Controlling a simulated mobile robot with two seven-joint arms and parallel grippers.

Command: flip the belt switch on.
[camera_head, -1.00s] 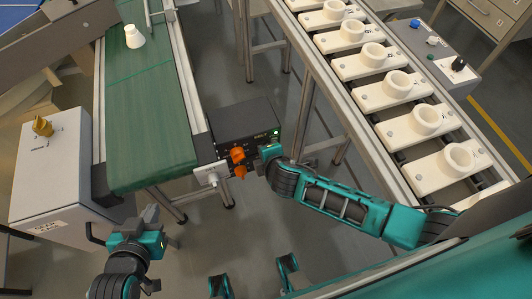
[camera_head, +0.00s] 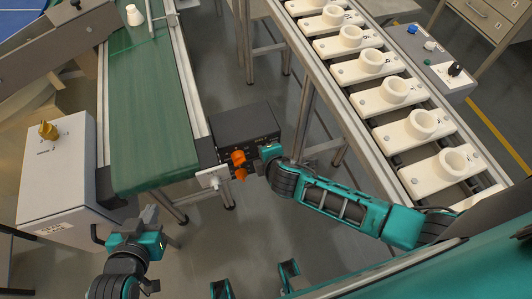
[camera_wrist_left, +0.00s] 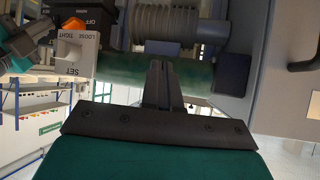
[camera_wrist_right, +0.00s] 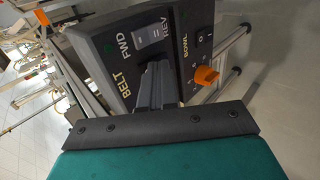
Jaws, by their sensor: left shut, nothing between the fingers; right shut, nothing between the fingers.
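The belt switch is a pale rocker (camera_wrist_right: 154,35) marked FWD and REV on a dark panel (camera_wrist_right: 125,50) with the word BELT, seen in the right wrist view. A small green light shows on this panel. My right gripper (camera_wrist_right: 153,72) is shut and empty, its tips at the rocker's lower edge; contact is unclear. In the head view, the right gripper (camera_head: 266,153) is in front of the dark box (camera_head: 245,121). The green belt (camera_head: 150,120) carries a white bulb-shaped piece (camera_head: 134,15) at its far end. My left gripper (camera_head: 149,216) is shut and empty, below the belt's near end.
An orange BOWL knob (camera_wrist_right: 206,76) sits beside the belt switch. A white plate with a SET lever (camera_wrist_left: 72,55) is near the left gripper.

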